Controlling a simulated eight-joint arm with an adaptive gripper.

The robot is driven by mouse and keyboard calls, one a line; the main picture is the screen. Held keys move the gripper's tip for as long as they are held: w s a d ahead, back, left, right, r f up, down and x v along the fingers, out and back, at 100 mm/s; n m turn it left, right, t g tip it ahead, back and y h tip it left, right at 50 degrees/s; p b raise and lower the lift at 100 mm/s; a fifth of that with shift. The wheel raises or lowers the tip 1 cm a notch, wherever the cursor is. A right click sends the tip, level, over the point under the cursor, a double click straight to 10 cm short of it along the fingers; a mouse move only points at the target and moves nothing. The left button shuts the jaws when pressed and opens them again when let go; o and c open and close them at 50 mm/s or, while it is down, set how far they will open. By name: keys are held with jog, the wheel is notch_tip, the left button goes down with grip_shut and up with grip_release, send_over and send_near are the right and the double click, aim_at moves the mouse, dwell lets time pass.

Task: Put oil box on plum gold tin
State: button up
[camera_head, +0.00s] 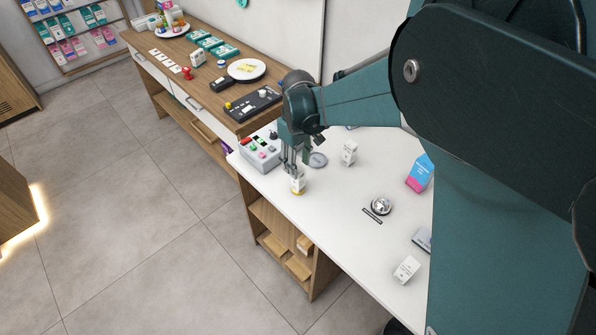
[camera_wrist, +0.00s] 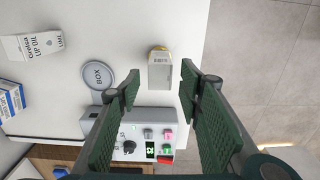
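My gripper (camera_head: 292,170) points down over the near-left edge of the white counter, above a small white box (camera_head: 298,183) with yellow at its base. In the wrist view, this white box (camera_wrist: 160,76) lies ahead between the two spread fingertips (camera_wrist: 158,88), with gaps on both sides. I cannot tell whether the yellow part is the box's own or a separate thing. Another white box (camera_wrist: 36,46), printed "LIP OIL" and "LIME", stands apart at the left of the wrist view; it looks like the white box (camera_head: 349,153) right of my gripper. I cannot make out a plum gold tin.
A card terminal-like device (camera_head: 260,152) with coloured buttons stands left. A bell (camera_head: 381,205), a blue-pink carton (camera_head: 419,173) and a white box (camera_head: 406,269) stand right.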

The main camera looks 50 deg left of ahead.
jog(key=shift+r, duration=1.6)
jog(key=shift+w+d+r, duration=0.15)
jog(key=shift+w+d, duration=0.05)
jog(key=shift+d, duration=0.05)
jog(key=w+d+r+m+t+y, duration=0.15)
jog(key=w+d+r, duration=0.3)
jog(key=d, duration=0.65)
jog(key=w+d+r+m, duration=0.3)
jog(key=d+r, duration=0.3)
jog(key=d, duration=0.5)
jog(key=w+d+r+m+t, duration=0.1)
jog(key=w+d+r+m, duration=0.3)
jog(key=d, duration=0.7)
jog(key=s+d+r+m+t, duration=0.1)
jog(key=s+d+m, duration=0.2)
jog(key=d, duration=0.9)
jog(key=s+d+m+t+h, duration=0.1)
jog(key=s+d, duration=0.4)
jog(key=d, duration=0.8)
jog(key=s+d+r+m+t, duration=0.1)
jog(key=s+d+m, duration=0.4)
jog(key=d, duration=0.8)
jog(key=shift+d+r+t, duration=0.25)
jog(key=shift+r+t, duration=0.05)
jog(key=shift+t, duration=0.55)
